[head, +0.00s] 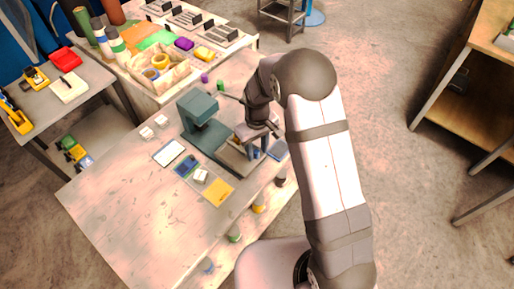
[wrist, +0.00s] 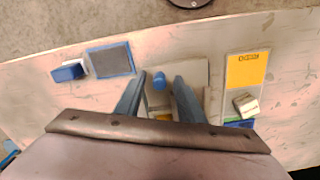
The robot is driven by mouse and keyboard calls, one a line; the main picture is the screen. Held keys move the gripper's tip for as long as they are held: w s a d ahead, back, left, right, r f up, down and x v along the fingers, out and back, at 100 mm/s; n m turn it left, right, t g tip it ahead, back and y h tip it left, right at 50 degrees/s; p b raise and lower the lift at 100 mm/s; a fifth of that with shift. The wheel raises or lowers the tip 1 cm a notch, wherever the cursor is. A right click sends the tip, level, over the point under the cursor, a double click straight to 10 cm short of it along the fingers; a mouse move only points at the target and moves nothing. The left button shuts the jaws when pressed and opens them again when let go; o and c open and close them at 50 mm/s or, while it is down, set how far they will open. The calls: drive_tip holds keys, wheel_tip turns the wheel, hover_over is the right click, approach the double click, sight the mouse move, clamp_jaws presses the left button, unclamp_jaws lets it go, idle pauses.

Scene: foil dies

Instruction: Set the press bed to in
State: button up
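The green press (head: 203,118) stands on the workbench, left of my gripper (head: 257,148) in the head view. In the wrist view a flat beige-grey plate, seemingly the press bed (wrist: 196,72), extends under my fingers. A small blue knob (wrist: 159,84) on it shows between the two fingertips. My gripper (wrist: 161,77) is open, with a gap on both sides of the knob. I cannot tell how far above the plate the fingertips are. My arm and fingers hide part of the bed in the head view.
A yellow card (head: 218,192), a blue tray (head: 186,165) and a white-faced pad (head: 168,153) lie on the workbench (head: 130,215). A blue-edged grey pad (wrist: 110,58) and a blue block (wrist: 68,71) lie left of the bed in the wrist view. The bench's front left is clear.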

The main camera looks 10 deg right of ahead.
sight(240, 153)
clamp_jaws()
drive_tip(key=shift+w+a+b, duration=0.45)
drive_tip(key=shift+w+a, duration=1.05)
unclamp_jaws()
